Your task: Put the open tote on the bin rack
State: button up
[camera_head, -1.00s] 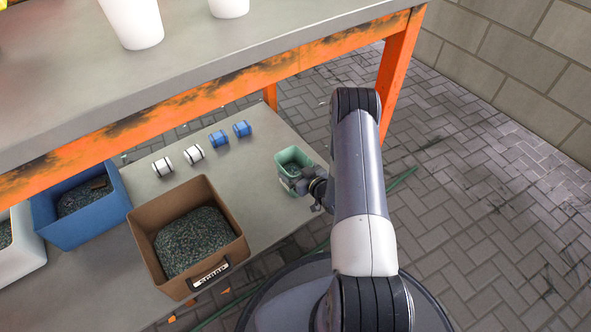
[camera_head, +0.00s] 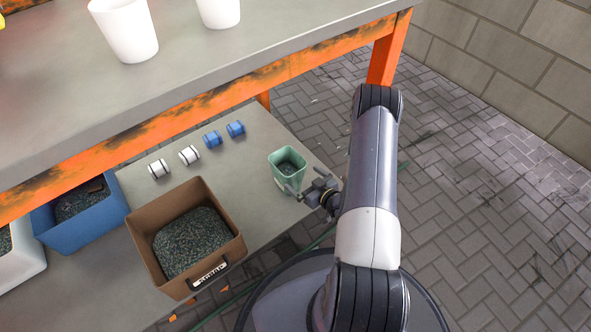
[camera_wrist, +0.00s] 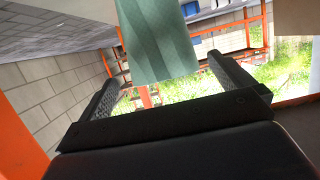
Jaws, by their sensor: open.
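A small green open tote (camera_head: 284,180) with dark granules inside stands upright on the grey lower shelf, near its right edge. My gripper (camera_head: 303,189) is open and empty just to the right of the tote, at about its side wall. In the wrist view the tote's green ribbed wall (camera_wrist: 158,40) shows beyond and between the tips of my spread fingers (camera_wrist: 163,70). Whether a finger touches it, I cannot tell. An orange-framed rack (camera_wrist: 255,22) with blue shapes shows in the wrist background; I cannot tell if it is the bin rack.
A brown bin (camera_head: 150,230) of granules, a blue bin (camera_head: 82,232) and a white bin (camera_head: 28,260) stand left on the shelf. Several blue and white small cylinders (camera_head: 189,155) lie behind. An upper shelf (camera_head: 190,85) with white cups overhangs. Paved floor is free at right.

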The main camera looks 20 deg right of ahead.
jog(key=shift+v, duration=1.7)
